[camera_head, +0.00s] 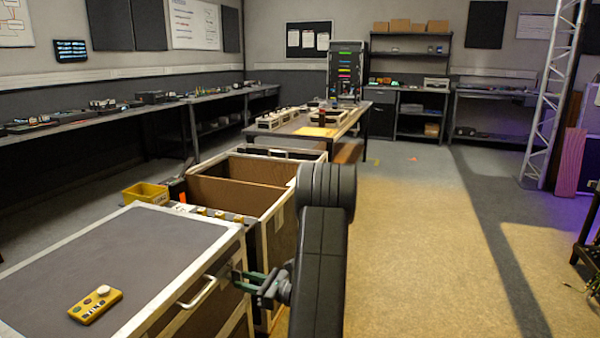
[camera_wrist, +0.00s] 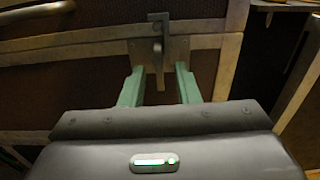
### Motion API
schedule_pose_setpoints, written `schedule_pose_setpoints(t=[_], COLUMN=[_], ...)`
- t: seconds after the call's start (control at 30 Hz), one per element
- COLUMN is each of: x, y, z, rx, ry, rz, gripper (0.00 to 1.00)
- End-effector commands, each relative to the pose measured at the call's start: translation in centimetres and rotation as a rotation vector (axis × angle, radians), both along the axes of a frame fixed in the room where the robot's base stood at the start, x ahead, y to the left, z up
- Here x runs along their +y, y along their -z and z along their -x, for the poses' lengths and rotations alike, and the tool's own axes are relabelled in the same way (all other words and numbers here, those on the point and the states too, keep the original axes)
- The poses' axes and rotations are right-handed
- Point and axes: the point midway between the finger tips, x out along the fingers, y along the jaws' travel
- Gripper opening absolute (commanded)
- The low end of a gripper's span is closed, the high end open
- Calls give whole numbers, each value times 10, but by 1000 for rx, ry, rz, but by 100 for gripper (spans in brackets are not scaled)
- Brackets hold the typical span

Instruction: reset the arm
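My arm (camera_head: 324,245) reaches forward in the head view, with my gripper (camera_head: 262,283) at the front face of the near flight case (camera_head: 130,250). In the wrist view my gripper (camera_wrist: 158,85) has its two green fingers spread apart. A metal latch (camera_wrist: 158,48) on the case sits between and just beyond the fingertips, its lever hanging down. A clear gap shows on each side of the lever, and I see no contact. Nothing is held. How deep the fingers reach around the lever is hard to tell.
A case handle (camera_head: 198,292) is left of my gripper. A yellow button box (camera_head: 95,305) lies on the case lid. An open case (camera_head: 240,190) stands behind, near a yellow bin (camera_head: 146,193). The floor (camera_head: 415,240) to the right is clear; a truss (camera_head: 548,100) stands farther right.

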Motion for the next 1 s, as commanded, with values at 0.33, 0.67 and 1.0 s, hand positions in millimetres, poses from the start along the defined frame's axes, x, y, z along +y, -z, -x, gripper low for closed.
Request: schedule_pose_setpoints(t=[0.33,0.67,1.0], x=[-65,-116,-51], y=[-2,-1,1], z=[23,42,20], rx=[2,1,-1], ry=[3,1,-6], rz=[-1,0,-1], gripper=[29,29,29])
